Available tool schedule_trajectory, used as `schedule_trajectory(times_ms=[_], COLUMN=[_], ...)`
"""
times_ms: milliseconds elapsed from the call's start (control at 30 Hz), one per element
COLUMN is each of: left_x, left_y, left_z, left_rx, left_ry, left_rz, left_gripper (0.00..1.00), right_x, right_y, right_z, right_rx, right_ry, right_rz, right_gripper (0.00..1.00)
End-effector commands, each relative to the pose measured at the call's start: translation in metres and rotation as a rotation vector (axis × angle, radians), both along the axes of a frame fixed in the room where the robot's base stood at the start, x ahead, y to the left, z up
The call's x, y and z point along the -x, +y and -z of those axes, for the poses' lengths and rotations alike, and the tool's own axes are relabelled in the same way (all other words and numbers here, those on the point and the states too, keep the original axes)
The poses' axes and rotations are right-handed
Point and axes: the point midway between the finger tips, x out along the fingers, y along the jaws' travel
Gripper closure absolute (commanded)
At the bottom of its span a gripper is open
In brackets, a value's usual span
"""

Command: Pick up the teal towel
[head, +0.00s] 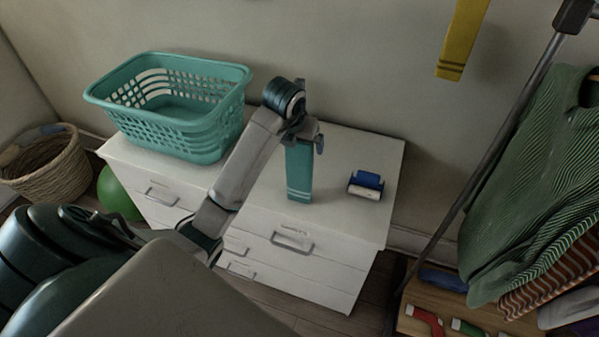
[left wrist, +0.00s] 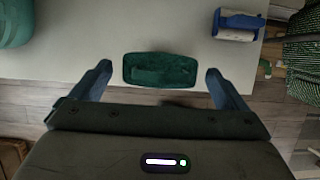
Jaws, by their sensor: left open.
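The teal towel (head: 299,178) is a tall narrow folded shape with pale stripes near its lower end. It stands upright on the white cabinet top near the front edge. In the left wrist view the towel (left wrist: 160,70) shows end-on as a dark teal rounded block between my fingers. My left gripper (head: 306,138) is at the towel's upper end, and in the wrist view its fingers (left wrist: 158,72) are open, one on each side, with a gap to the towel on both sides. My right gripper is not in view.
A teal laundry basket (head: 180,138) stands on the left of the white cabinet (head: 355,215). A blue lint roller (head: 366,184) lies right of the towel. A green garment (head: 535,190) hangs at the right. A wicker basket (head: 50,175) and green ball (head: 116,193) are at the left.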

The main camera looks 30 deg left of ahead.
Motion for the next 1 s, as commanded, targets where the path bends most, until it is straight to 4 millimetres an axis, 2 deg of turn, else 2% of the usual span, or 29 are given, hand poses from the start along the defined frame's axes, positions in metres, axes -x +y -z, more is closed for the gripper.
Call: schedule_trajectory(times_ms=[67, 367, 467, 700, 767, 1000], left_x=[-0.003, -0.006, -0.006, -0.006, -0.006, -0.006], left_y=[0.001, 0.002, 0.002, 0.002, 0.002, 0.003], left_z=[0.005, 0.013, 0.013, 0.013, 0.013, 0.012], left_rx=[0.0, -0.002, -0.001, -0.001, -0.002, -0.002], left_ry=[0.002, -0.002, -0.002, -0.002, -0.003, -0.003], left_rz=[-0.001, 0.001, 0.0, 0.0, 0.0, 0.0], left_gripper=[0.05, 0.05, 0.2, 0.67, 0.77, 0.77], right_x=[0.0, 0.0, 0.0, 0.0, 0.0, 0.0], right_y=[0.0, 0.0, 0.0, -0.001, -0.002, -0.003], right_z=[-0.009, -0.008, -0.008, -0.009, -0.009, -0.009], right_rx=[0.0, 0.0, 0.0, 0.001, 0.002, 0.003], right_ry=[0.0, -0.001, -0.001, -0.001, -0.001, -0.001], right_rz=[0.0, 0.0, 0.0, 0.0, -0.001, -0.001], right_gripper=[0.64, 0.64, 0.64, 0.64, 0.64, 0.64])
